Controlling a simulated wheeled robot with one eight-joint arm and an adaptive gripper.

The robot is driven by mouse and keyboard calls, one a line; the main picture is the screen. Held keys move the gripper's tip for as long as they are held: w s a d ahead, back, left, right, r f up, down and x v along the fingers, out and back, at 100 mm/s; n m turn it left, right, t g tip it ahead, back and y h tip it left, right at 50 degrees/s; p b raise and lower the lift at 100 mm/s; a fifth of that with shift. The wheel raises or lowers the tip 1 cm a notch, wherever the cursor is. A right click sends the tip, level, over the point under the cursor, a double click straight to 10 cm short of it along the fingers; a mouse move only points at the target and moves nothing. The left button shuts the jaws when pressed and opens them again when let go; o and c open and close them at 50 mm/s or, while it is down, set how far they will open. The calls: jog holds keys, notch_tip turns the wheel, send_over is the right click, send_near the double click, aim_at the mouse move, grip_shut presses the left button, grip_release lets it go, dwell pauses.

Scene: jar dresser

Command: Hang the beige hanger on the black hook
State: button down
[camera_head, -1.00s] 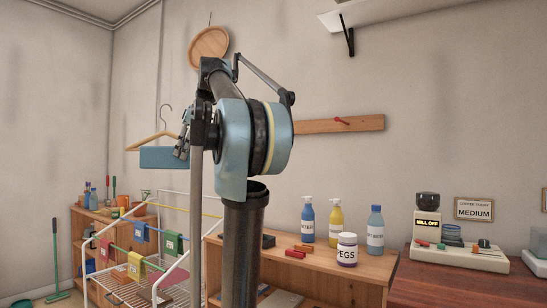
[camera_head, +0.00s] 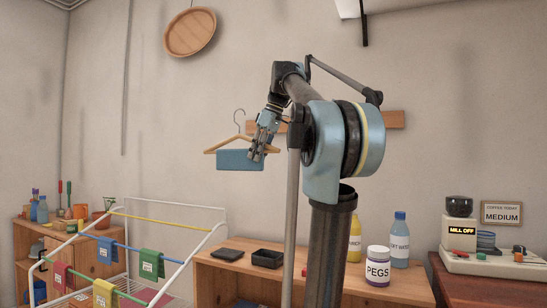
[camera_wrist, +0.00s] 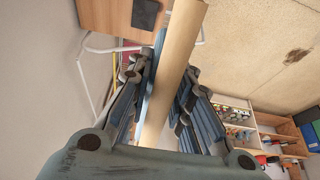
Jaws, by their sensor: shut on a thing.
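The beige hanger (camera_head: 222,144) hangs in the air left of my arm, with a blue cloth (camera_head: 236,160) over it and its thin metal hook pointing up. My gripper (camera_head: 260,150) is shut on the right side of the hanger. In the wrist view the hanger's beige wooden bar (camera_wrist: 176,62) runs between my fingers (camera_wrist: 160,95). A wooden wall rail (camera_head: 396,119) is behind my arm, which hides most of it. I cannot make out the black hook; it may be behind my arm.
A white drying rack (camera_head: 175,222) with small coloured cloths stands at lower left. A wooden bench (camera_head: 215,275) holds dark trays, a pegs jar (camera_head: 378,268) and bottles. A round wooden board (camera_head: 190,33) hangs higher up. The wall left of the hanger is bare.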

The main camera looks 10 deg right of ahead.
jog(key=shift+w+d, duration=0.15)
jog(key=shift+d, duration=0.3)
jog(key=shift+d, duration=0.25)
jog(key=shift+w, duration=0.15)
jog(key=w+d+f, duration=0.1)
jog(key=w+d, duration=0.9)
jog(key=w, duration=0.4)
jog(key=shift+w+d, duration=0.35)
dwell(1.3)
jog(key=shift+f, duration=0.1)
jog(key=c, duration=1.4)
grip_release()
